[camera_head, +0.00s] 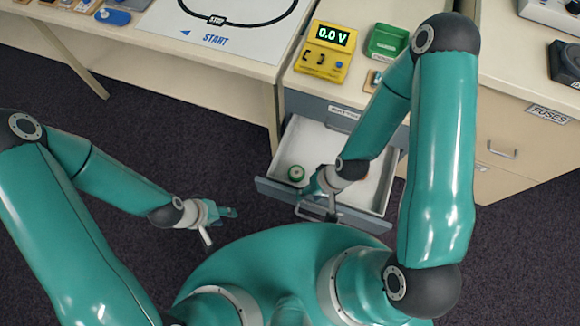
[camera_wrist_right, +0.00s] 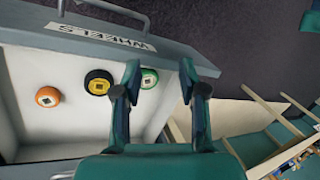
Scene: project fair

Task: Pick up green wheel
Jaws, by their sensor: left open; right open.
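The green wheel (camera_head: 296,172) lies in the open drawer (camera_head: 312,140), near its left wall in the head view. In the right wrist view the green wheel (camera_wrist_right: 150,78) appears between the two fingers, closer to the left one. My right gripper (camera_head: 314,187) is open, over the front of the drawer and just beside the wheel; it also shows in the right wrist view (camera_wrist_right: 160,75). I cannot tell its height above the wheel. My left gripper (camera_head: 228,212) is open and empty, left of the drawer and over the floor.
A yellow-and-black wheel (camera_wrist_right: 99,81) and an orange wheel (camera_wrist_right: 47,96) lie in the same drawer. The drawer front (camera_wrist_right: 140,38) carries a WHEELS label and a handle. A yellow meter (camera_head: 325,52) and a green bin (camera_head: 387,41) stand on the counter above.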

